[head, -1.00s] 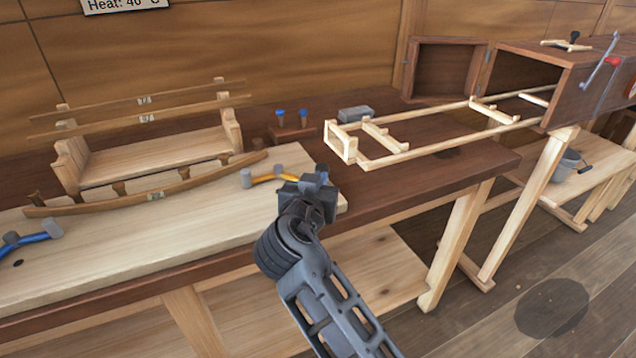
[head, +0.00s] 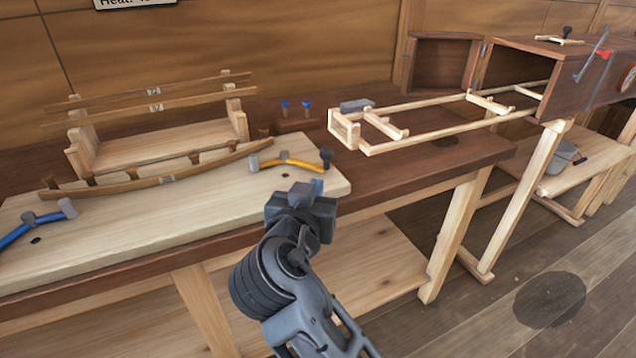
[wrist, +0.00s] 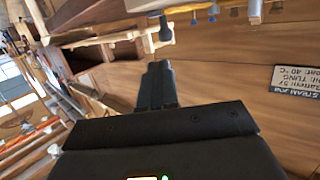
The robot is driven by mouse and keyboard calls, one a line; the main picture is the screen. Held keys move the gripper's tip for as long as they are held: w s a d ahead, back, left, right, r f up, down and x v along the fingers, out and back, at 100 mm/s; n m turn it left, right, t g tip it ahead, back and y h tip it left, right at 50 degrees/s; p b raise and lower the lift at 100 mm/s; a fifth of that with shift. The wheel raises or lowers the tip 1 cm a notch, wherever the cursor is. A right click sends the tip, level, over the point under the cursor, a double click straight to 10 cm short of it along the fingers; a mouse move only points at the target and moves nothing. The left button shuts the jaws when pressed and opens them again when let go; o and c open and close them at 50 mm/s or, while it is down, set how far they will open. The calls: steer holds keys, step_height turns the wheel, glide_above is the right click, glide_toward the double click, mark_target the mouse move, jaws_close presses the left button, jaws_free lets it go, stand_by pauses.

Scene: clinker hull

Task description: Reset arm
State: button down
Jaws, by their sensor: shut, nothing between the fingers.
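My gripper (head: 316,188) is in front of the workbench's near edge in the head view, with my arm reaching up from the bottom. It is shut and empty. In the wrist view its closed fingers (wrist: 157,85) point away from the camera toward the wooden wall. A yellow-handled clamp (head: 288,160) lies on the pale bench board just beyond the gripper, and I see no contact between them.
A pale wooden jig with curved planks (head: 160,145) stands on the board's left. A blue-handled clamp (head: 35,225) lies at the far left. A pale wooden rack (head: 430,128) runs from the bench to an open dark box (head: 515,75).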

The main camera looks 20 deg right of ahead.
steer(key=s+f+n+y, duration=0.75)
steer(key=s+f, duration=0.85)
steer(key=s, duration=0.4)
steer(key=s+d+r+t+y, duration=0.1)
steer(key=s+r, duration=0.4)
steer(key=s, duration=0.6)
steer(key=s+d+r+t+y, duration=0.1)
steer(key=s+r, duration=0.4)
steer(key=s, duration=0.6)
steer(key=shift+s, duration=0.4)
